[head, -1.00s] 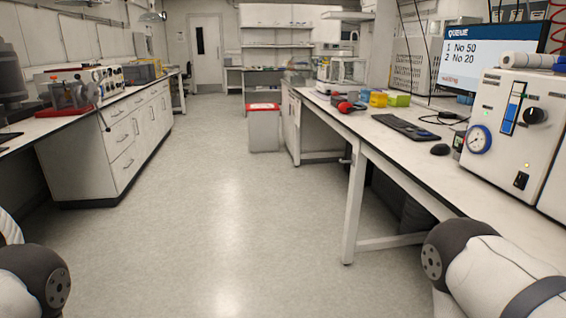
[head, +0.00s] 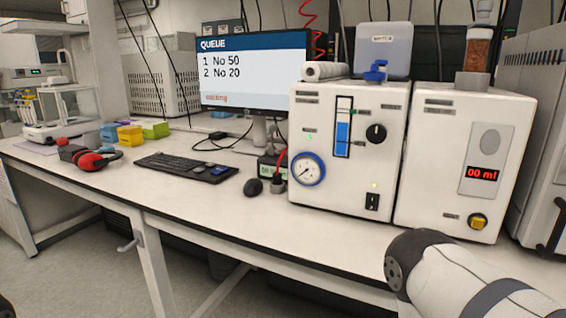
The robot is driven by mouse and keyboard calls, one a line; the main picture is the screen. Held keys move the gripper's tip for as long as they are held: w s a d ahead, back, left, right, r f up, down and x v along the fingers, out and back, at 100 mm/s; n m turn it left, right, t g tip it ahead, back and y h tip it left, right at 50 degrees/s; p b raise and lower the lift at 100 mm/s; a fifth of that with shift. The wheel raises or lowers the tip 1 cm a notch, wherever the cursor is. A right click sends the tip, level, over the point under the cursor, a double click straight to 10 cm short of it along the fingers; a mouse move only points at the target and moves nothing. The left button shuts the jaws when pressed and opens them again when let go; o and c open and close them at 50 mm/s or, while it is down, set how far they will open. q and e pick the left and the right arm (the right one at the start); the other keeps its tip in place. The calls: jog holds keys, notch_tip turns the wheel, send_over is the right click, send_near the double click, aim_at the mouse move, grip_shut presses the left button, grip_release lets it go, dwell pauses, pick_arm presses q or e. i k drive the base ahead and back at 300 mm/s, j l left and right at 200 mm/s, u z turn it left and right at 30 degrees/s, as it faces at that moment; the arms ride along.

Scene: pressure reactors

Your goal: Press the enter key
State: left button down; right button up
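The black keyboard (head: 187,166) lies flat on the white bench, left of the mouse. Its single keys are too small to tell apart, so I cannot pick out the enter key. A monitor (head: 255,72) stands behind it and shows "QUEUE" with "1 No 50" and "2 No 20" and a small red line below. My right arm comes in at the bottom right, in front of the bench and well away from the keyboard. Neither of my grippers shows in the head view.
A black mouse (head: 253,187) lies right of the keyboard. A white unit with a gauge (head: 347,148) and another with a red "00 ml" display (head: 466,160) stand on the right. Red ear defenders (head: 97,159) lie to the left. The bench front (head: 150,192) is clear.

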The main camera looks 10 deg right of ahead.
aim_at(218, 171)
jog(key=i+j+z, duration=0.2)
jog(key=j+z, duration=0.2)
jog(key=i+j+z, duration=0.1)
jog(key=j+z, duration=0.25)
jog(key=i+j+z, duration=0.1)
jog(key=j+z, duration=0.3)
